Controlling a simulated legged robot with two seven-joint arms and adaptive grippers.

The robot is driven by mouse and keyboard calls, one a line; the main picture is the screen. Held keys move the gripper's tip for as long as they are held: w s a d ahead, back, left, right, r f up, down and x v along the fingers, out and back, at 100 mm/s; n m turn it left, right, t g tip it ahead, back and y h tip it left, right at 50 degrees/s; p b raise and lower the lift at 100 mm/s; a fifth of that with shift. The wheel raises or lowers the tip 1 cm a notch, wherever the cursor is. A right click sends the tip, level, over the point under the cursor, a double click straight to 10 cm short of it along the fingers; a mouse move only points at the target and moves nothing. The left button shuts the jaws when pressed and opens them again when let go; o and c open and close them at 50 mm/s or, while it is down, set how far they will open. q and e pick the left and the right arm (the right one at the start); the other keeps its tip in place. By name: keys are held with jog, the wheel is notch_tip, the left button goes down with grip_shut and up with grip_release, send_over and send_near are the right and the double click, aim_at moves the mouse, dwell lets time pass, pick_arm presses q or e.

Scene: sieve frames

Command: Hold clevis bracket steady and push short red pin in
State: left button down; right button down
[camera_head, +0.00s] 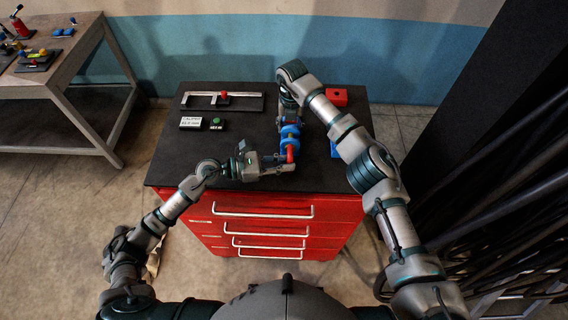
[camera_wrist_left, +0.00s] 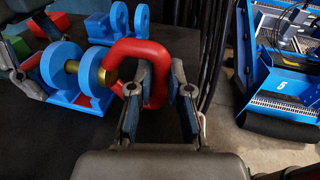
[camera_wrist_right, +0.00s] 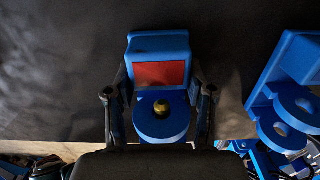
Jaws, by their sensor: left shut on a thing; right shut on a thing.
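The blue clevis bracket (camera_head: 290,132) is near the right side of the dark cabinet top. My right gripper (camera_head: 289,116) is shut on it; the right wrist view shows the fingers on both sides of the bracket (camera_wrist_right: 158,50). The pin has a red loop handle (camera_wrist_left: 138,50) and a brass shaft (camera_wrist_left: 103,77). My left gripper (camera_wrist_left: 160,92) is shut on the loop. The shaft goes into the near lug, and brass shows between the two lugs. A short length of brass is bare between lug and handle. A brass end (camera_wrist_right: 161,107) shows in the lug's hole.
A second blue bracket (camera_wrist_right: 290,90) stands close beside the held one. A red block (camera_head: 336,96) lies behind it. A dark tray (camera_head: 250,103) with a metal handle and a label card (camera_head: 193,122) with a green item (camera_head: 217,122) are at the left.

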pick_arm(q)
jog(key=c, duration=1)
grip_release()
jog(key=shift+w, duration=0.1)
jog(key=shift+a, duration=0.1)
jog(key=shift+a, duration=0.4)
jog(key=v, duration=1.1)
